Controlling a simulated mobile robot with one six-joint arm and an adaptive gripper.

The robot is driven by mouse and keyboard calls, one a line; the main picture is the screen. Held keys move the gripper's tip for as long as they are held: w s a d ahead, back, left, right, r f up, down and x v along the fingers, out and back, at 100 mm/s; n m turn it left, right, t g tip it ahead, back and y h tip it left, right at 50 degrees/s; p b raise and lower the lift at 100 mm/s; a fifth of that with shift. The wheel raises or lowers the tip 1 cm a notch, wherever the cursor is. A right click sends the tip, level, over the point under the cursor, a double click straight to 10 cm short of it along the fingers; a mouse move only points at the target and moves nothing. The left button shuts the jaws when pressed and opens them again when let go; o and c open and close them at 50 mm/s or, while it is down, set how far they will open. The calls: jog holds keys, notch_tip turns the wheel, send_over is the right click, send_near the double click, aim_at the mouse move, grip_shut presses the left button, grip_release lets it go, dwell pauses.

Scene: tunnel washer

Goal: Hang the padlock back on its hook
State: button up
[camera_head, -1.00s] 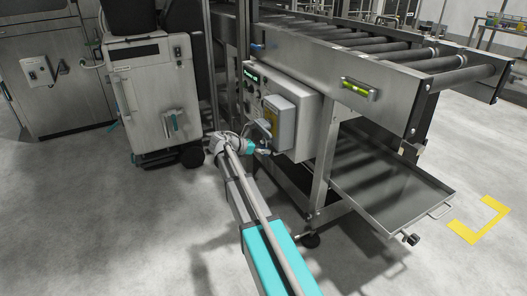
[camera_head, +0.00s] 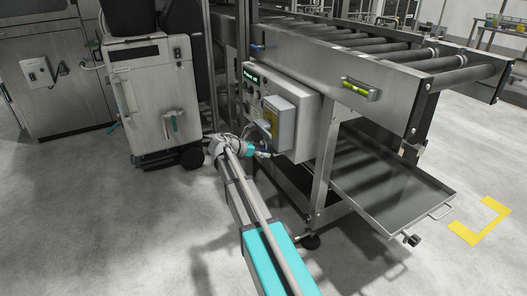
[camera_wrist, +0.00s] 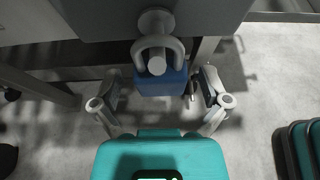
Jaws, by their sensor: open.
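The padlock has a blue body (camera_wrist: 160,80) and a thick grey shackle (camera_wrist: 157,50). In the wrist view the shackle loops around the stem of a grey hook with a round end (camera_wrist: 155,22), below the edge of a grey housing. My gripper (camera_wrist: 161,88) is open, with one finger on each side of the blue body and visible gaps between. The hook is too small to make out there.
A metal drip tray (camera_head: 395,200) sits low at the right. A white cabinet (camera_head: 150,95) stands at the left. The floor in front is clear.

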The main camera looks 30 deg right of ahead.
jog(key=p+v, duration=0.5)
jog(key=v, duration=0.8)
jog(key=shift+w+a, duration=0.2)
jog(key=shift+a, duration=0.2)
dwell(0.4)
jog(key=s+a+f+m+y, duration=0.3)
jog(key=s+m, duration=0.3)
jog(key=s, duration=0.2)
jog(key=s+a+f+m+y, duration=0.4)
jog(key=s+m+y, duration=0.2)
jog(key=s, duration=0.3)
jog(key=s+a+f+m+y, duration=0.3)
jog(key=s+m, duration=0.3)
jog(key=s, duration=0.3)
jog(key=shift+a+f+y, duration=0.35)
jog(key=shift+f+y, duration=0.35)
jog(key=shift+f, duration=0.05)
jog(key=shift+r, duration=0.1)
